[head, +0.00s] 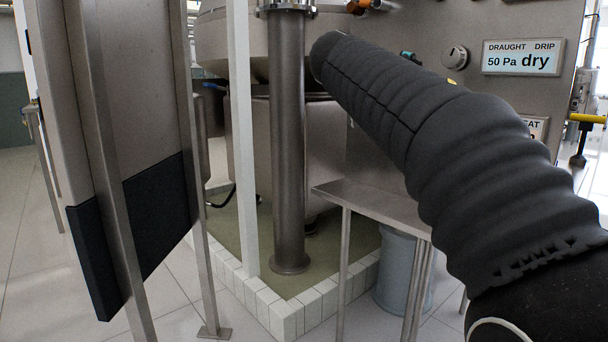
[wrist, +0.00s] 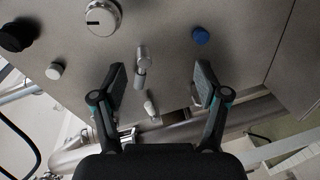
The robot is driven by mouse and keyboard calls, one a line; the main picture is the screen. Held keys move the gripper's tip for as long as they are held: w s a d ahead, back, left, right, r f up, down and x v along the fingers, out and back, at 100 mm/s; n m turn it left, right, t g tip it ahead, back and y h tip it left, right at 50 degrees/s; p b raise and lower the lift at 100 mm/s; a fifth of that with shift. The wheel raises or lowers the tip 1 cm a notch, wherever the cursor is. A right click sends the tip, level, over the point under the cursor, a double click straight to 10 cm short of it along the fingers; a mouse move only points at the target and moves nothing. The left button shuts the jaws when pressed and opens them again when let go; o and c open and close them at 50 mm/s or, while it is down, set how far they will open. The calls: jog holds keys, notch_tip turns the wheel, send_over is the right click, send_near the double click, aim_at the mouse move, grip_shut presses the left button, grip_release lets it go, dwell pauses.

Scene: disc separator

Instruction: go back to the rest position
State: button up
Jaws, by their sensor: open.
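My gripper (wrist: 160,95) is open in the wrist view, its two fingers apart with nothing held between them. Beyond the fingers is a steel panel (wrist: 235,60) with a metal toggle or lever (wrist: 141,68) showing in the gap. I cannot tell its distance from the fingertips. In the head view my arm, in a dark ribbed sleeve, reaches from the lower right towards the upper middle.
The panel carries a silver knob (wrist: 102,16), a blue button (wrist: 200,36) and a display (head: 523,57) reading "50 Pa dry". A steel column (head: 288,150), a small shelf (head: 375,205) and a grey bucket (head: 402,275) stand near my arm. Pipes run below the panel.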

jog(key=s+a+f+g+y+p, duration=0.1)
jog(key=s+a+f+y, duration=0.15)
jog(key=f, duration=0.55)
jog(key=s+a+f+m+g+y, duration=0.15)
jog(key=s+f, duration=0.25)
jog(key=f, duration=0.4)
jog(key=s+a+f+g+y+p, duration=0.1)
jog(key=s+f+y, duration=0.2)
jog(key=f, duration=0.4)
jog(key=s+a+f+m+g+y+p, duration=0.1)
jog(key=s+f, duration=0.4)
jog(key=s, duration=0.6)
jog(key=s+a+f+m+g+y+p, duration=0.1)
jog(key=s+f+m+y+p, duration=0.2)
jog(key=s, duration=0.9)
jog(key=shift+s+a+f+y+p, duration=0.2)
jog(key=shift+f+y+p, duration=0.3)
jog(key=shift+f+p, duration=0.75)
jog(key=shift+f+m, duration=0.2)
jog(key=shift+m, duration=0.05)
